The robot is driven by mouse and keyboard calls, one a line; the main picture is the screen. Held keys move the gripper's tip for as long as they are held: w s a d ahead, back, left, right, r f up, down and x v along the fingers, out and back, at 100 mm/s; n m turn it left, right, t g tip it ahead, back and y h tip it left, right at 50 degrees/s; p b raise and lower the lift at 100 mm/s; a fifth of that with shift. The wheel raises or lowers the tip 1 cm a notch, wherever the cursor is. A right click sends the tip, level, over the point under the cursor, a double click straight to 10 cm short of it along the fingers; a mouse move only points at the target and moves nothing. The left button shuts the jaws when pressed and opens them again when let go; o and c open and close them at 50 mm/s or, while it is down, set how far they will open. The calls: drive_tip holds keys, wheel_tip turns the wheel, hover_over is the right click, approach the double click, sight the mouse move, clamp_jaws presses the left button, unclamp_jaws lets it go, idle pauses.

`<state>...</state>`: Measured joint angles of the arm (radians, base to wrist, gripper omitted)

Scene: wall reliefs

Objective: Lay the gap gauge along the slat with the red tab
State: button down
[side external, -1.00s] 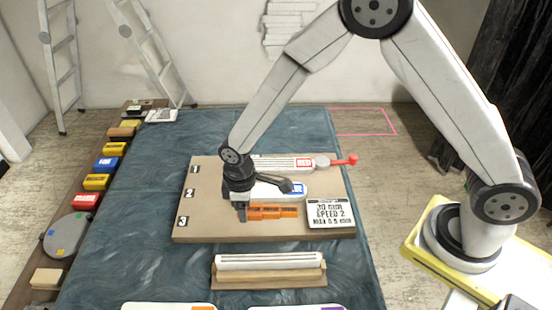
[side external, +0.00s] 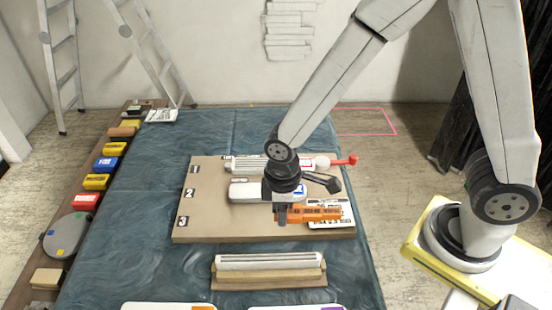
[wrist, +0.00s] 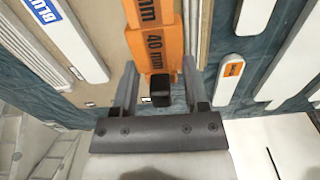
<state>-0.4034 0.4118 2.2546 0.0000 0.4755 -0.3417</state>
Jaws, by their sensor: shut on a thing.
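My gripper (side external: 282,216) is shut on the orange gap gauge (side external: 316,214), and its fingers (wrist: 160,88) straddle it in the wrist view. The gauge (wrist: 157,42) is stepped and printed "40 mm". It lies over the front right of the board; whether it touches the board I cannot tell. The white slat with the red tab (side external: 250,164) lies along the board's back row, its red tab (side external: 350,160) sticking out at the right. A white slat with a blue label (side external: 245,190) lies in the middle row, partly hidden by my gripper; its label shows in the wrist view (wrist: 44,9).
The brown board (side external: 205,225) has rows marked 1 to 3. A printed card (side external: 342,222) on its right is partly covered by the gauge. A wooden holder with white bars (side external: 270,280) stands in front. Several coloured blocks line a shelf (side external: 45,287) at the left.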

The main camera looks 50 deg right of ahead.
drive_tip(key=shift+w, duration=0.1)
idle(0.5)
drive_tip(key=w+a+f, duration=0.1)
drive_tip(key=w+f, duration=0.1)
drive_tip(key=w, duration=1.4)
hover_over(215, 180)
drive_tip(key=shift+f, duration=1.5)
drive_tip(key=shift+f, duration=0.2)
drive_tip(key=shift+f, duration=2)
drive_tip(key=shift+f, duration=1.75)
unclamp_jaws()
